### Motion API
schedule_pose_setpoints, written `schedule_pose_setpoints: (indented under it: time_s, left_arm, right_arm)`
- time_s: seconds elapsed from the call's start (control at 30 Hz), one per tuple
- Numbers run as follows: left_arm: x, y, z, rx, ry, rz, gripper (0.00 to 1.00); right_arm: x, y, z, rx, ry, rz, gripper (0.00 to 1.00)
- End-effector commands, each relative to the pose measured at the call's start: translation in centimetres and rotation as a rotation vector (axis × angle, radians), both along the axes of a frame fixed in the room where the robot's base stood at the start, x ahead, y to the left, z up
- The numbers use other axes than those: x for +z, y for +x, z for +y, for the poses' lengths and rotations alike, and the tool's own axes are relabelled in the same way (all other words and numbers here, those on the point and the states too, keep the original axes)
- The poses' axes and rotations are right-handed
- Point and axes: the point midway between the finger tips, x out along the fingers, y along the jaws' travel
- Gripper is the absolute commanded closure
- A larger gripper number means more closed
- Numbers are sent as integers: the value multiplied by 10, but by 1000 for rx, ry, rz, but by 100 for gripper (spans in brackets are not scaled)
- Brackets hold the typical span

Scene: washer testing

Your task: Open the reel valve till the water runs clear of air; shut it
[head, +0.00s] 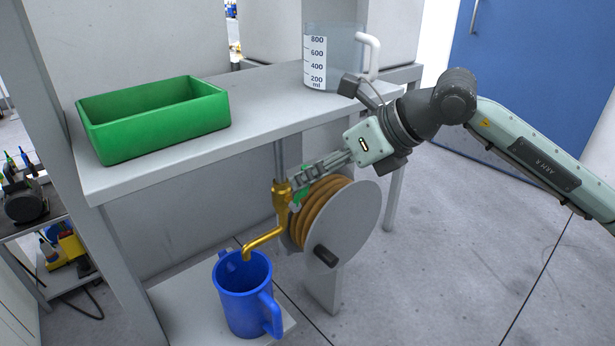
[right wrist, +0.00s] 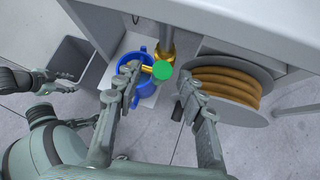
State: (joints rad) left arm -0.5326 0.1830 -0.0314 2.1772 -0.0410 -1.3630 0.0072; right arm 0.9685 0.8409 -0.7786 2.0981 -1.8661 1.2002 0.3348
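The brass reel valve (head: 283,197) hangs on a pipe below the bench, with a green handle (right wrist: 163,71). Its brass spout (head: 262,240) points down over a blue jug (head: 243,290) on the low shelf; the jug also shows in the right wrist view (right wrist: 146,88). I see no water at the spout. My right gripper (head: 300,184) is at the valve. In the right wrist view its fingers (right wrist: 163,88) are apart, one on each side of the green handle, with gaps visible. My left gripper (right wrist: 70,81) shows small at the left there, fingers apart and empty.
A hose reel (head: 340,225) with a dark crank knob stands right beside the valve. On the bench are a green tray (head: 155,118) and a clear measuring jug (head: 333,58). A grey bin (right wrist: 72,65) stands left of the low shelf. Floor at right is clear.

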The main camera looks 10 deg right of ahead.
Motion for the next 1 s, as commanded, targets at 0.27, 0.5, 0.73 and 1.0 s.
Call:
schedule_pose_setpoints:
  time_s: [0.27, 0.5, 0.73, 1.0]
  left_arm:
    - [0, 0, 0, 1, 0, 0, 60]
    - [0, 0, 0, 1, 0, 0, 60]
    - [0, 0, 1, 1, 0, 0, 60]
    - [0, 0, 1, 1, 0, 1, 60]
  right_arm:
    - [41, -26, -37, -3, -3, -3, 60]
    - [62, -41, -55, -1, -2, 0, 60]
    - [66, -44, -58, 1, -1, 0, 60]
    - [66, -43, -58, 1, -1, 0, 60]
